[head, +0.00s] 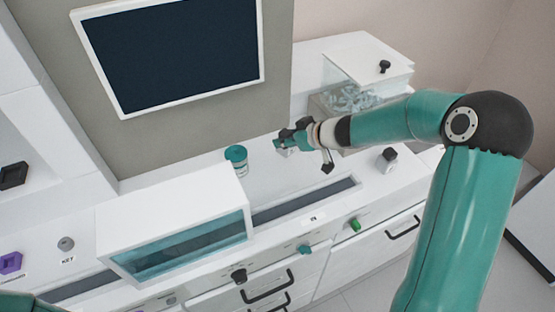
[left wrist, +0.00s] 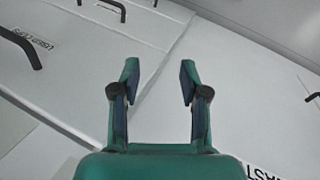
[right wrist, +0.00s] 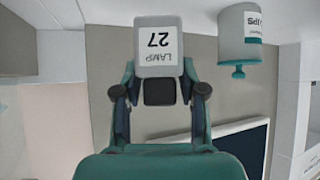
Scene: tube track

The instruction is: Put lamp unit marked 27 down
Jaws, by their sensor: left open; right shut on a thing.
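The lamp unit marked 27 (right wrist: 158,62) is a pale block with a dark end, and its label reads upside down in the right wrist view. My right gripper (right wrist: 160,90) is shut on its dark end. My left gripper (left wrist: 157,85) is open and empty, facing white panels with dark handles.
A clear bin of tubes (head: 325,104) and a small dark-topped block (head: 387,159) are to the right. A long slot (head: 305,200) crosses the counter.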

